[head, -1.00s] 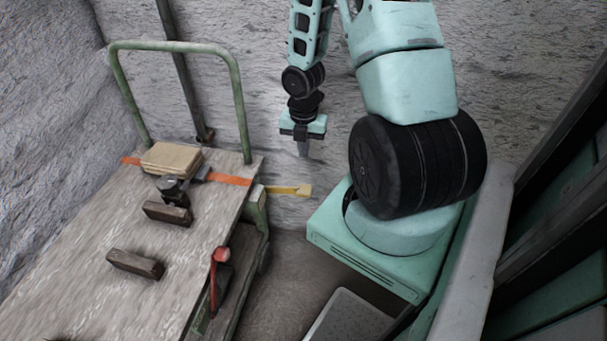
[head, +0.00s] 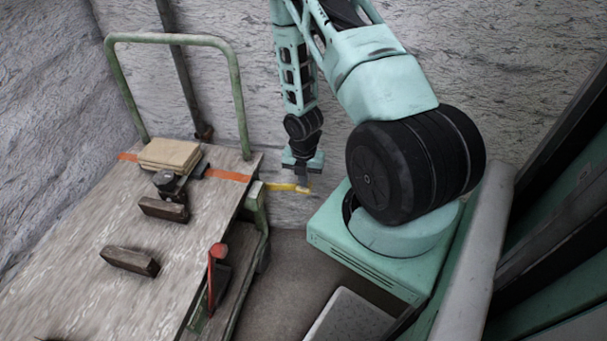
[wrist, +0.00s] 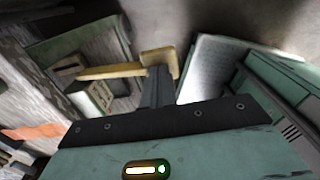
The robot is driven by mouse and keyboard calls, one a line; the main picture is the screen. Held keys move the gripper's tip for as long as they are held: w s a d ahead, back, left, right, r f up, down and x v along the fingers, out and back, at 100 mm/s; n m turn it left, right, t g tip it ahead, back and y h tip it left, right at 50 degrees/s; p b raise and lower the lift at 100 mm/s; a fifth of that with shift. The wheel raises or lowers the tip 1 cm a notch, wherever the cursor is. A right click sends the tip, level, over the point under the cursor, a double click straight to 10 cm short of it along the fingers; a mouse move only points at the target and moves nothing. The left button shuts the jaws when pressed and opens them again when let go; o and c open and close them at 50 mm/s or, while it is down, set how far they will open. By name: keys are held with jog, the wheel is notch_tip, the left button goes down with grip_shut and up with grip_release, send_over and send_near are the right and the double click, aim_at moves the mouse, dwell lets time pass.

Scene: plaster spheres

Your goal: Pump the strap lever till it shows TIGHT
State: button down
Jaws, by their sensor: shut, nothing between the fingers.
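The yellow lever (head: 283,187) sticks out to the right from the side of the cart, roughly level, with a wider end plate. In the wrist view the lever (wrist: 115,71) runs in from the left to its crosswise end (wrist: 160,58). My gripper (head: 302,181) is shut and empty, with its fingertips at the lever's outer end; I cannot tell whether they touch it. The shut fingers also show in the wrist view (wrist: 157,88). An orange strap (head: 228,176) crosses the cart. A small box with a pale label (wrist: 100,96) sits by the lever's base; its marking is unreadable.
The cart deck (head: 85,240) carries stacked boards (head: 169,154) and wooden blocks (head: 131,261). A green handle frame (head: 240,95) rises at its far end. A red-topped lever (head: 217,252) stands at its near side. Open floor (head: 278,275) lies between cart and my base.

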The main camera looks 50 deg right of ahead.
dwell(0.3)
jog(key=shift+s+d+f+t+b, duration=0.1)
jog(key=shift+s+f+t+b, duration=0.3)
jog(key=shift+f+b, duration=0.25)
notch_tip(320, 180, down, 9)
jog(key=t+y+b, duration=0.2)
jog(key=t+b, duration=0.2)
jog(key=b, duration=0.3)
jog(key=shift+s+d+t, duration=0.15)
jog(key=shift+s+t, duration=0.1)
jog(key=shift+t, duration=0.15)
jog(key=shift+b, duration=0.3)
